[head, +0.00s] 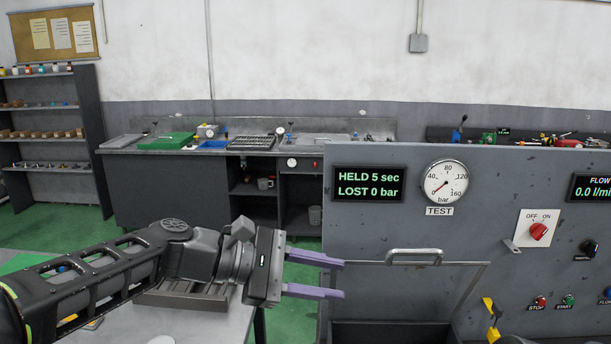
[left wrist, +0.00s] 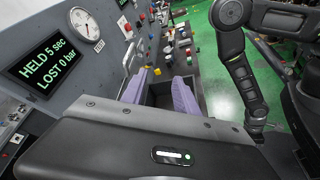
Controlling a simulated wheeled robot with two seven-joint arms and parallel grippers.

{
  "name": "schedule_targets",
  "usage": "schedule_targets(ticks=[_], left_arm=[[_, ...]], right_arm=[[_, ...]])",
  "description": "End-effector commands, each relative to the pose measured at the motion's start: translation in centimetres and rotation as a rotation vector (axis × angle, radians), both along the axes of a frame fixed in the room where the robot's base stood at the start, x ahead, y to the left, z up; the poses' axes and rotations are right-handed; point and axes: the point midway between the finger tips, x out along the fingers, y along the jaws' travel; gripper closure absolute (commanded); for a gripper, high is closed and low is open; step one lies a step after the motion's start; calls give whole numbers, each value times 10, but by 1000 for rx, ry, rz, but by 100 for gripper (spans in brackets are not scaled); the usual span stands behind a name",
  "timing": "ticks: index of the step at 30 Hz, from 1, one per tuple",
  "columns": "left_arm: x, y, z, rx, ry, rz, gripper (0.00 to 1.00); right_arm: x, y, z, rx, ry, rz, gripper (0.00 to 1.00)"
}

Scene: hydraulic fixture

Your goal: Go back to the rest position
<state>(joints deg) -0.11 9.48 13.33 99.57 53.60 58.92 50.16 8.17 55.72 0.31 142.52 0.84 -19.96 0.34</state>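My left gripper (head: 316,276) reaches in from the left in the head view, with its purple fingers spread apart and nothing between them. It is in front of the left part of the grey test panel (head: 480,220), near the metal handle (head: 414,252). Its fingers also show in the left wrist view (left wrist: 160,97), apart, with a dark bin between and beyond them. In the left wrist view another arm of mine (left wrist: 240,75) hangs at the right; I cannot make out its gripper's fingers. My right gripper does not show clearly in the head view.
The display (head: 369,184) reads HELD 5 sec, LOST 0 bar. A gauge (head: 446,181) labelled TEST reads near zero. A red OFF/ON knob (head: 539,231) sits right of it. A grey table (head: 190,322) lies under my left arm. A workbench (head: 160,190) and shelves (head: 50,130) stand behind.

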Motion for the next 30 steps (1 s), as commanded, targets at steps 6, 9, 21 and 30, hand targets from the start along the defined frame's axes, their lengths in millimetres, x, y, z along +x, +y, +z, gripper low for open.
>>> schedule_targets(ticks=[6, 9, 21, 30], left_arm=[[24, 8, -12, 72, -149, 54, 64], [37, 15, -29, 143, -226, 89, 64], [74, 59, -178, 545, -455, 114, 64], [16, 109, -405, 971, -649, -191, 64]], right_arm=[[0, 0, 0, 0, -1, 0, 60], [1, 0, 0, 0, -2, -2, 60], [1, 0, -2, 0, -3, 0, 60], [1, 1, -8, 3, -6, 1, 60]])
